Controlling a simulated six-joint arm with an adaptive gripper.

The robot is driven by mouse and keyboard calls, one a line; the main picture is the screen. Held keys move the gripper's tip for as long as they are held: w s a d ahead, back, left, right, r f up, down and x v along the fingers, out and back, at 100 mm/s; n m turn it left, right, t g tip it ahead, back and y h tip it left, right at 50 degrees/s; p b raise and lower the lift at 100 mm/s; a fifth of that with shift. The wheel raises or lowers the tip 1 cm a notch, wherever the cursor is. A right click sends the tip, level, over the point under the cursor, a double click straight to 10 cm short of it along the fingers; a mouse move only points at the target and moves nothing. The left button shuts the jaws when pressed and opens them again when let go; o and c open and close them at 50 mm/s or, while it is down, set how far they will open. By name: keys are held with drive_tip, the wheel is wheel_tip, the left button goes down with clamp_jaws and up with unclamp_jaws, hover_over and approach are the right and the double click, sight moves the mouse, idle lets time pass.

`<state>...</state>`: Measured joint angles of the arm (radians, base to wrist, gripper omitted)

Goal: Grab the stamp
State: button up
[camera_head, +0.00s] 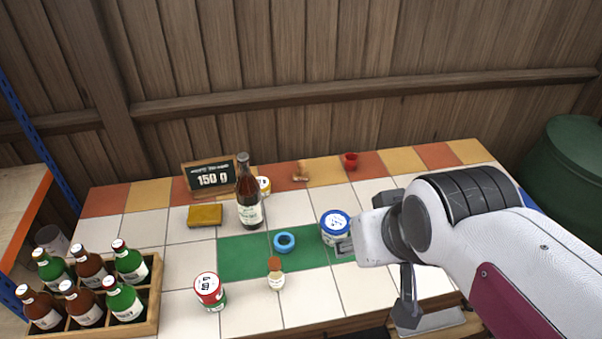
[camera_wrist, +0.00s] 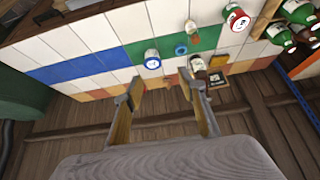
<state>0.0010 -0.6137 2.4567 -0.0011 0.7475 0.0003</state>
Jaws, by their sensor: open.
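A small brown wooden piece (camera_head: 300,173), which looks like the stamp, stands on the coloured back row of tiles. In the head view it is left of a small red cup (camera_head: 350,160). My gripper (camera_head: 345,246) is at the right, in front of that row and beside the blue-lidded can (camera_head: 336,222); much of it is hidden by my wrist. In the wrist view my gripper (camera_wrist: 160,86) is open, with nothing between its fingers. I cannot clearly make out the stamp there.
A dark bottle (camera_head: 249,195), blue ring (camera_head: 284,242), yellow block (camera_head: 205,215), red-lidded can (camera_head: 209,290), corked jar (camera_head: 276,276) and price sign (camera_head: 208,177) stand on the table. A bottle crate (camera_head: 150,312) is at front left. A wooden wall rises behind.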

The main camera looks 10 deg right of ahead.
drive_tip(key=w+f+t, duration=0.2)
drive_tip(key=w+f, duration=0.1)
drive_tip(key=w, duration=1.1)
drive_tip(key=w+f+t, duration=0.2)
drive_tip(key=w+f, duration=0.2)
drive_tip(key=w, duration=1.1)
drive_tip(key=w+f+t, duration=0.2)
drive_tip(key=w+f, duration=0.6)
drive_tip(key=w, duration=0.1)
drive_tip(key=t, duration=0.2)
approach(301, 168)
drive_tip(key=shift+s+r, duration=0.2)
drive_tip(key=shift+r, duration=0.05)
drive_tip(key=shift+w, duration=0.1)
drive_tip(key=shift+x, duration=3.25)
drive_tip(key=shift+f, duration=0.2)
